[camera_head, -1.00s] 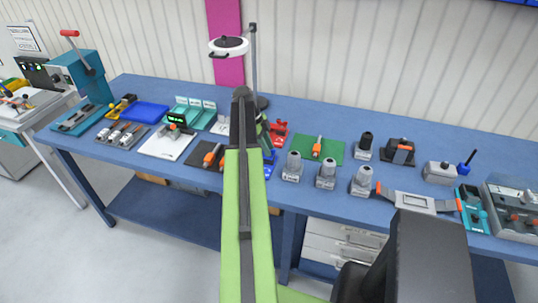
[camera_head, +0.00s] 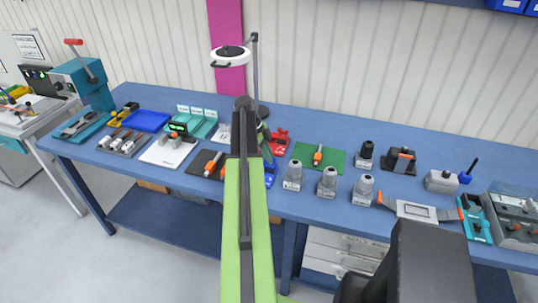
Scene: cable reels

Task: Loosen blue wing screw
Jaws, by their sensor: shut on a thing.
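My green and black arm reaches out over the blue workbench (camera_head: 335,207). My gripper (camera_head: 266,150) is at its far end, mostly hidden behind the arm, low over a small blue fixture (camera_head: 271,172). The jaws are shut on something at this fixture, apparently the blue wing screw. The screw itself is too small and too covered to make out, so its turn cannot be told.
A red device (camera_head: 279,142) and a green mat (camera_head: 318,156) lie just right of the gripper. A lamp (camera_head: 230,54) on a post stands behind it. Several grey-capped parts (camera_head: 328,182) stand to the right. A white board (camera_head: 169,150) lies left.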

